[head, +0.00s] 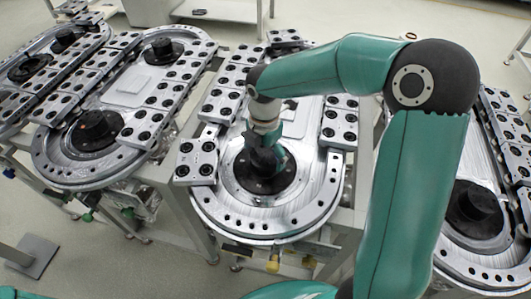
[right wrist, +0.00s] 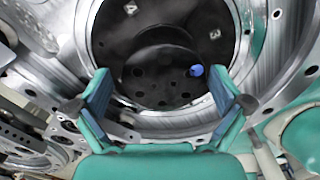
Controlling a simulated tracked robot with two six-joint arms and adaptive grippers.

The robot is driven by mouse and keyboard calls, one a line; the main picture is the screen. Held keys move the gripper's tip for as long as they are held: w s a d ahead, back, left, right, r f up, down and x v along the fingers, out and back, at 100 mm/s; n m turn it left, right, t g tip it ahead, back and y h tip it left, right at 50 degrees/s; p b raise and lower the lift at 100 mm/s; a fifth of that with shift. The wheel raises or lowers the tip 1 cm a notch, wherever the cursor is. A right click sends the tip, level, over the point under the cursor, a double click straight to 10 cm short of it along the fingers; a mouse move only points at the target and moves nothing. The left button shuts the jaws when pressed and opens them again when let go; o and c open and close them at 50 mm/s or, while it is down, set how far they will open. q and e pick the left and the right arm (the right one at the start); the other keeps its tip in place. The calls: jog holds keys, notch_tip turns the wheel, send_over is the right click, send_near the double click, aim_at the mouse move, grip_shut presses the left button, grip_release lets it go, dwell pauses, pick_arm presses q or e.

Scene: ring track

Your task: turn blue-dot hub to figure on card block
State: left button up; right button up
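The blue-dot hub is a dark round piece on a black disc (head: 262,184) in the middle ring track. My right gripper (head: 265,160) is above this hub and hides much of it in the head view. In the right wrist view, the hub face (right wrist: 158,88) shows small holes and a blue dot (right wrist: 196,71) right of its middle. The two teal fingers of the right gripper (right wrist: 160,92) stand wide apart, one to each side of the hub, with nothing held. Whether they touch its sides cannot be told. My left gripper is not in view. I cannot make out the card's figure.
More ring tracks stand close by, with dark hubs at the left (head: 97,128) and right (head: 475,205). Rows of silver blocks with black holes (head: 197,160) line the middle track. A yellow knob (head: 273,264) hangs below its front edge. Floor shows at front left.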

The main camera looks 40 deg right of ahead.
aim_at(264, 154)
notch_tip(264, 154, up, 12)
dwell(0.7)
jog(key=shift+f, duration=0.1)
dwell(0.3)
